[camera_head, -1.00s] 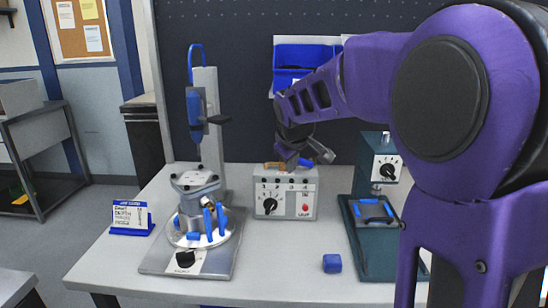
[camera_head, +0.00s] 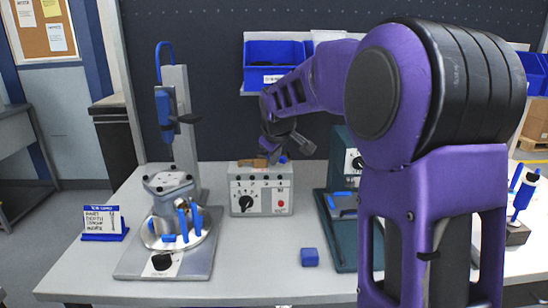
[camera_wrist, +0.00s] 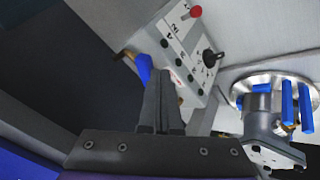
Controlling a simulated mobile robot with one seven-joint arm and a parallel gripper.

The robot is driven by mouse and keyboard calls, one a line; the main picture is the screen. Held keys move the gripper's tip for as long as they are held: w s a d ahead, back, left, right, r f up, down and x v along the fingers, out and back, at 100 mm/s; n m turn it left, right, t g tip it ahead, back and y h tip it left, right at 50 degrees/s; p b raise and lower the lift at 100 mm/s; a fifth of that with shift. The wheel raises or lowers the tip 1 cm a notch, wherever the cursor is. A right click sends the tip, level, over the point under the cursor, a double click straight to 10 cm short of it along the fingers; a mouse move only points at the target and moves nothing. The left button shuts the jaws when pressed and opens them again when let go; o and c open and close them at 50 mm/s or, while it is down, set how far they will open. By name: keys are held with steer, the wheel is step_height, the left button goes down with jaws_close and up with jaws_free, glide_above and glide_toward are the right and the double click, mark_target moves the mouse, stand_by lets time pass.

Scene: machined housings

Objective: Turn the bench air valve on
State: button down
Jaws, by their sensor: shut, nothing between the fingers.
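A brass fitting (camera_head: 258,163) with a blue lever (camera_head: 283,159) shows at the top rear of the grey control box (camera_head: 262,190); it looks like the air valve. In the wrist view the brass part (camera_wrist: 122,55) and blue lever (camera_wrist: 143,68) lie just beyond my fingers. My gripper (camera_wrist: 160,80) is shut and empty, its fingertips close to the lever; I cannot tell whether they touch. In the head view my gripper (camera_head: 270,153) is above the box's back edge, partly blocking the valve.
A round fixture (camera_head: 178,215) with blue clamps and an upright post stands left of the box. A green press (camera_head: 340,235) stands to the right, partly behind my arm. A blue block (camera_head: 309,257) lies in front. A blue bin (camera_head: 275,65) hangs behind.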

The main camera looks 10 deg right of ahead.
steer(key=shift+d+p, duration=0.3)
steer(key=shift+p, duration=0.05)
steer(key=d+p, duration=0.1)
steer(key=n+y+p, duration=0.1)
steer(key=shift+w+d+r+p, duration=0.2)
steer(key=shift+w+d+p, duration=0.2)
steer(key=shift+w+d+f+p, duration=0.15)
steer(key=shift+w+d+p, duration=0.45)
steer(key=shift+w, duration=0.1)
steer(key=shift+w+d, duration=0.3)
steer(key=shift+w, duration=0.05)
steer(key=shift+w+d, duration=0.1)
steer(key=shift+d, duration=0.05)
